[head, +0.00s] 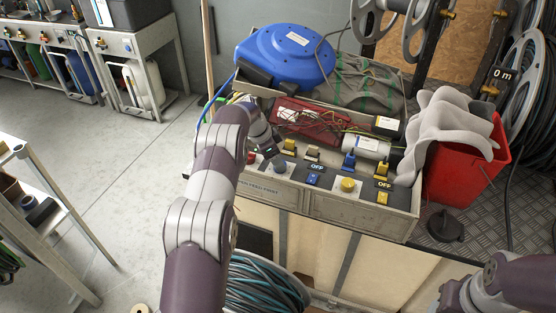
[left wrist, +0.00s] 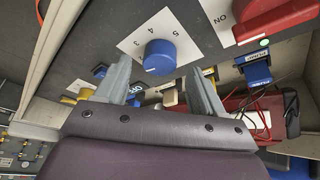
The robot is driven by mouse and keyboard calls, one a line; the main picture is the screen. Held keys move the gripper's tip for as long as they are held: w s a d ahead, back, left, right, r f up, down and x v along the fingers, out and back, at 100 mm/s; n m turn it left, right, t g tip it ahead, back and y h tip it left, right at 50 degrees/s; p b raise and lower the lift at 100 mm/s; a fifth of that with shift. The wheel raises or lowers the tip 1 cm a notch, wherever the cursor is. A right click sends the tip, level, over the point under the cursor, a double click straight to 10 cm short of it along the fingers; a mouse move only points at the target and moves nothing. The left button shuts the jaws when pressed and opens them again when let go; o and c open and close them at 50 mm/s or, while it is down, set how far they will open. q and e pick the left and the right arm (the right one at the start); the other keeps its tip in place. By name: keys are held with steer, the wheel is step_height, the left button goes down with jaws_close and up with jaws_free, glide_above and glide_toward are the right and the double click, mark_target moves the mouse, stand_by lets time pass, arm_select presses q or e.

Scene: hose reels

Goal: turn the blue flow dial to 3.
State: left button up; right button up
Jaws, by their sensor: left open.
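The blue flow dial (left wrist: 160,57) is a round knob on a white scale plate (left wrist: 187,46) in the left wrist view. The numbers 4 and 5 are readable beside it. A pale mark shows at its lower edge, but I cannot tell exactly which number it points to. In the head view the dial (head: 279,164) sits on the panel's left part, partly beside my arm. My left gripper (left wrist: 160,70) is open, its fingers spread to either side of the dial; I cannot tell whether they touch it. In the head view the left gripper (head: 268,151) is just above the dial.
A yellow dial (head: 348,185) is further right on the panel, with blue and yellow switches around it. A red-handled switch (left wrist: 270,18) is near the dial. Behind are a blue hose reel (head: 285,55) and cables. A red bucket (head: 465,165) stands right.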

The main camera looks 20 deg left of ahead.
arm_select(q)
steer(key=p+v, duration=0.5)
steer(key=v, duration=0.5)
steer(key=shift+a+r, duration=0.1)
